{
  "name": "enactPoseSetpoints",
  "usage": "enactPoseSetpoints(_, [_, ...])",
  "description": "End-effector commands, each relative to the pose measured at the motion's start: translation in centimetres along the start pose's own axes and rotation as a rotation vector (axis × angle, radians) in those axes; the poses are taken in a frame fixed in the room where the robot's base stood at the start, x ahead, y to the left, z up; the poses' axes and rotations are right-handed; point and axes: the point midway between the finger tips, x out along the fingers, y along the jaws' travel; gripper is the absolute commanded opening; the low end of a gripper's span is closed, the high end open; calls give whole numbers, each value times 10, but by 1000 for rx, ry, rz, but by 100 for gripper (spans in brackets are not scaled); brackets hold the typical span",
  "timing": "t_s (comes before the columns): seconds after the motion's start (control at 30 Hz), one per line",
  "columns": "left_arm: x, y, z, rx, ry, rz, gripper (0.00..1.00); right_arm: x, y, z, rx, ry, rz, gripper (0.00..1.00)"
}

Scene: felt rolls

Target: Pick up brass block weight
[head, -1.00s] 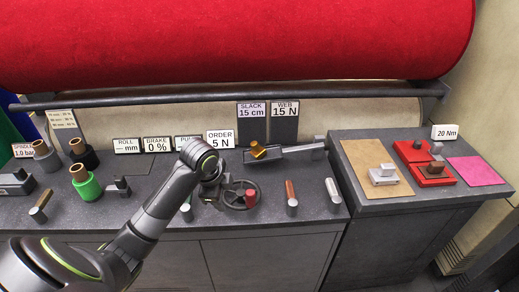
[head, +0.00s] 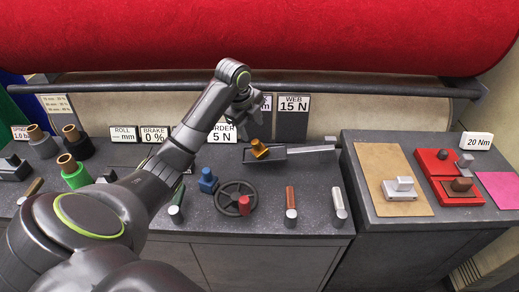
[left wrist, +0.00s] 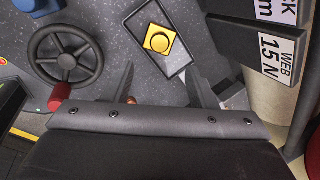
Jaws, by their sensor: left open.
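The brass block weight (head: 259,148) is a small gold block with a round knob. It sits at the left end of a dark narrow tray (head: 280,154) on the grey counter. In the left wrist view the brass block weight (left wrist: 158,40) lies in the tray, beyond and roughly between the fingertips. My left gripper (head: 246,108) is above and slightly behind the weight in the head view, partly hidden by its own wrist. In the left wrist view my left gripper (left wrist: 160,66) has its fingers spread, with nothing held. My right gripper does not show.
A black handwheel (head: 237,198) with a red knob and a blue knob (head: 207,181) are in front of the tray. Label signs such as the WEB sign (head: 293,104) stand behind. A red tray (head: 437,163) is at right. A large red roll (head: 260,35) hangs above.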

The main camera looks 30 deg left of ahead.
Motion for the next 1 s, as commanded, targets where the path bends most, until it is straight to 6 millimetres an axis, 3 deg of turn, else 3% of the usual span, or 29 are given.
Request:
enactPoseSetpoints(0.1, [22,0,0,-2,1,3,52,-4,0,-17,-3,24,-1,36])
enactPoseSetpoints(0.3, [41,0,0,-1,-1,0,52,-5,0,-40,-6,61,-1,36])
enactPoseSetpoints(0.7, [87,1,2,-2,0,1,52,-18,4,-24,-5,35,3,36])
enactPoseSetpoints(1.0, [94,1,2,0,-2,0,52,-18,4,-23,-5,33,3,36])
